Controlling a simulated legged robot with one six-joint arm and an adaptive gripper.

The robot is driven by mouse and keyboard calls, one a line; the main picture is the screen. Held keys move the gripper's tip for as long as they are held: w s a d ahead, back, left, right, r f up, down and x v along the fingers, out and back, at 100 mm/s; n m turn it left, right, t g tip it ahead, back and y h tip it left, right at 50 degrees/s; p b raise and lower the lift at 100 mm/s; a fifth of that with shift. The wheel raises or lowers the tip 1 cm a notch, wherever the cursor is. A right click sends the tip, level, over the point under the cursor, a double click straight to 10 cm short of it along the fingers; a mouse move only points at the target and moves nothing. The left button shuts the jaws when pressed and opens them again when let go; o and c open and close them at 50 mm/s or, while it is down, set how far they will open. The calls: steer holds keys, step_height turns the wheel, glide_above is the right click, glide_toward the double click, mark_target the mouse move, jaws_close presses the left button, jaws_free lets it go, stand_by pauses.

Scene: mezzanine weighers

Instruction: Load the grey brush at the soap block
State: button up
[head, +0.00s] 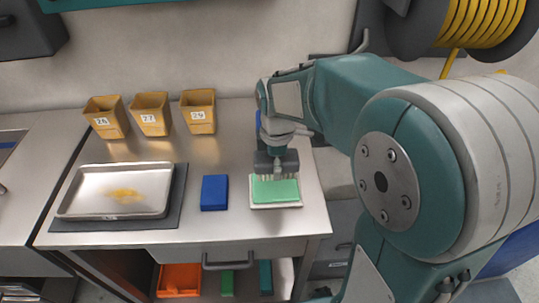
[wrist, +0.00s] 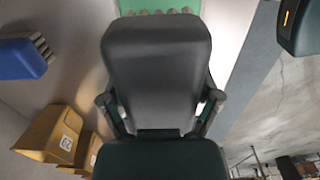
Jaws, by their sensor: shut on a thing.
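The grey brush (head: 278,163) is in my gripper (head: 277,150), bristles down over the green soap block (head: 275,190). The bristles appear to meet the top of the soap, though exact contact is hard to tell. The soap sits in a pale shallow dish (head: 277,206) at the right of the steel bench. In the wrist view the grey brush back (wrist: 157,65) fills the middle between my fingers, with bristle tips and a strip of green soap (wrist: 158,4) at the top edge. My gripper is shut on the brush.
A blue brush (head: 214,192) lies left of the soap. A steel tray (head: 75,207) with a yellow smear rests on a dark mat (head: 178,190) farther left. Yellow bins 26 (head: 105,120), 27 (head: 150,115) and 29 (head: 198,113) stand behind. Clear steel lies between bins and brushes.

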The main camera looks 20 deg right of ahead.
mark_target(275, 186)
steer(key=shift+f, duration=2.3)
steer(key=shift+f, duration=0.5)
steer(key=shift+r, duration=3.55)
